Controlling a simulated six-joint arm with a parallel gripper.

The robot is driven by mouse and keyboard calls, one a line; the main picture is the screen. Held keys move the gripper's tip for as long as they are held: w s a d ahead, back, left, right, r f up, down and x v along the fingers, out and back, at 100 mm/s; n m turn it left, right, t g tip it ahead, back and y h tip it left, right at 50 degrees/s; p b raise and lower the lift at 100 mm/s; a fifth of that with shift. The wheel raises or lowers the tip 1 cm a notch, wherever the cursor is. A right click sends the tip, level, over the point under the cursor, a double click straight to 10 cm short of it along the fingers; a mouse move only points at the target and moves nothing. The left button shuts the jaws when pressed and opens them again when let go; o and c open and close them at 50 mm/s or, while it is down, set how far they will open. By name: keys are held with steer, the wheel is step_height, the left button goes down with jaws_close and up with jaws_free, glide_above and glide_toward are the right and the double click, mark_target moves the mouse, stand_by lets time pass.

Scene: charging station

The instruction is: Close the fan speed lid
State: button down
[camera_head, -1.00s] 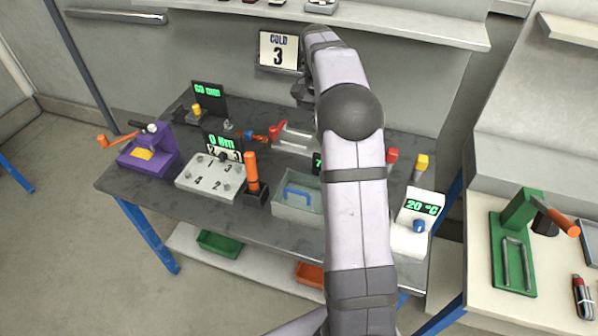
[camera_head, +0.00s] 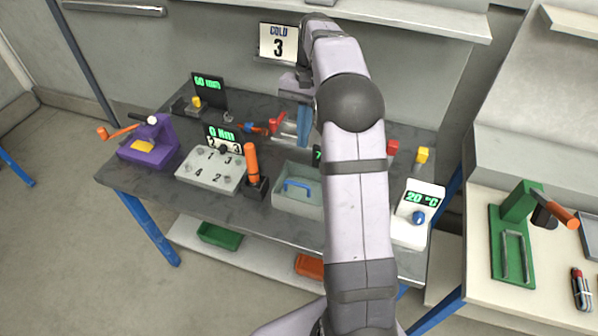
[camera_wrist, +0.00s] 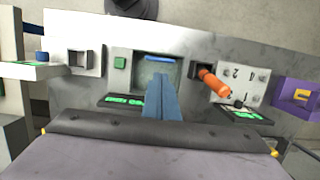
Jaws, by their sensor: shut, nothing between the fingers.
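No label reading fan speed shows, so I cannot tell for sure which part is its lid. A grey box (camera_head: 297,206) with a blue handle (camera_head: 298,186) stands at the front middle of the bench. It also shows in the wrist view, where the grey box (camera_wrist: 157,76) has its blue handle (camera_wrist: 160,58) on the far side. A dark display (camera_head: 317,156) beside it is mostly hidden by my arm. My gripper (camera_head: 303,128) has blue fingers, shut and empty, behind the box in the head view. In the wrist view my gripper (camera_wrist: 162,88) points towards the box.
An orange lever (camera_head: 251,165) stands left of the box, beside a numbered plate (camera_head: 212,170). A red-handled clamp (camera_head: 278,124) is close to my fingers. A white temperature unit (camera_head: 412,220) stands at the right. A purple device (camera_head: 147,145) is at the left.

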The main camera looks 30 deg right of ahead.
mark_target(299, 184)
steer(key=p+x, duration=0.3)
steer(key=x, duration=0.8)
steer(key=shift+s+a+f, duration=0.1)
steer(key=shift+f, duration=0.25)
steer(key=shift+f, duration=0.1)
steer(key=shift+s+a+f+b, duration=0.1)
steer(key=shift+f+b, duration=0.05)
steer(key=shift+f, duration=0.2)
steer(key=shift+s+a+f+b, duration=0.1)
steer(key=shift+s+f+b, duration=0.05)
steer(key=shift+f, duration=0.2)
steer(key=shift+s, duration=0.2)
steer(key=shift+f, duration=0.1)
steer(key=shift+p+v, duration=0.7)
steer(key=shift+v, duration=0.05)
steer(key=v, duration=1.4)
steer(key=shift+a, duration=0.2)
